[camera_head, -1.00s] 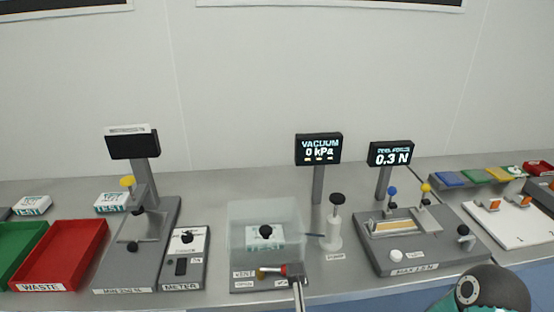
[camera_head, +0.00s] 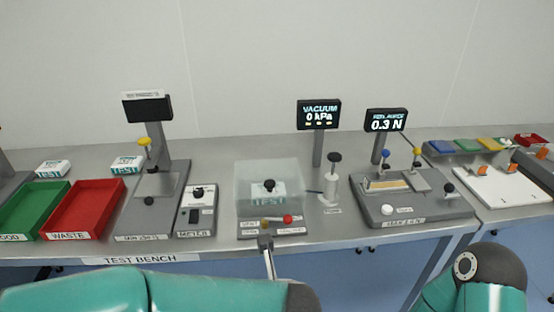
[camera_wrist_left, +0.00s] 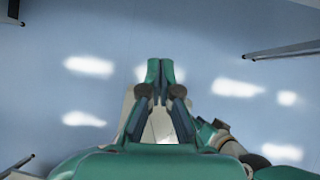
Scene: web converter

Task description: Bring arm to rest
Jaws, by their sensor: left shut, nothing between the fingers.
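My left arm (camera_head: 150,290) lies across the bottom left of the head view, in front of the bench. Its gripper is not seen there. In the left wrist view my left gripper (camera_wrist_left: 160,78) points over the blue floor; its fingers are together and hold nothing. My right arm (camera_head: 482,275) shows at the bottom right of the head view, below the bench edge. My right gripper is out of view.
The test bench (camera_head: 215,247) runs across the head view. The blue floor (camera_wrist_left: 235,55) under the left gripper is clear.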

